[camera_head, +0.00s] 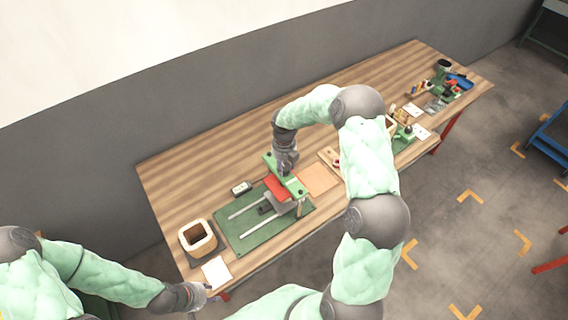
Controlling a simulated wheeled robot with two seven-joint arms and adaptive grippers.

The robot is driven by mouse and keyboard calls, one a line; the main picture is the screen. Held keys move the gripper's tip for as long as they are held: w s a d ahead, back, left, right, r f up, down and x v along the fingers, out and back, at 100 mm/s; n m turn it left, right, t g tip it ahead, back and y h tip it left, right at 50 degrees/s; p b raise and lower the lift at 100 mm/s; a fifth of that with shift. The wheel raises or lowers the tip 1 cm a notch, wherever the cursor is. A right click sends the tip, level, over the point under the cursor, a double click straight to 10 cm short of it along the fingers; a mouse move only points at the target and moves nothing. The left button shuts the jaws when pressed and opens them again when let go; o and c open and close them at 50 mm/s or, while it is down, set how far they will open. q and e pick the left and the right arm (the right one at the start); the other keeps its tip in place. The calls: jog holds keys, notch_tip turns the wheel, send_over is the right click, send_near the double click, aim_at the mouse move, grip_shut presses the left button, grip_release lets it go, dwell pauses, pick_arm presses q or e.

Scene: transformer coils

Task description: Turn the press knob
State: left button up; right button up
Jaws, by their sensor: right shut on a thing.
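The press (292,188) stands on a green base plate (238,238) on the wooden table, with a green top bar, a red block (276,187) and two pale rails. My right gripper (285,170) reaches down onto the top of the press and is shut on the press knob, which its fingers and wrist hide. My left gripper (204,294) is low at the table's front left corner, beside a white sheet. It is too small to tell whether its fingers are open.
A coil with a square opening (189,241) stands left of the base plate, near a white card (216,272). A small meter (241,188) lies behind the plate. An orange-brown pad (318,179) lies right of the press. Tools and a blue tray (459,82) crowd the right end.

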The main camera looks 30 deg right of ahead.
aim_at(284, 165)
jog(key=shift+w+n, duration=0.15)
jog(key=shift+n, duration=0.35)
jog(key=o, duration=1.2)
jog(key=shift+d, duration=0.1)
jog(key=shift+c, duration=0.2)
notch_tip(284, 165, up, 12)
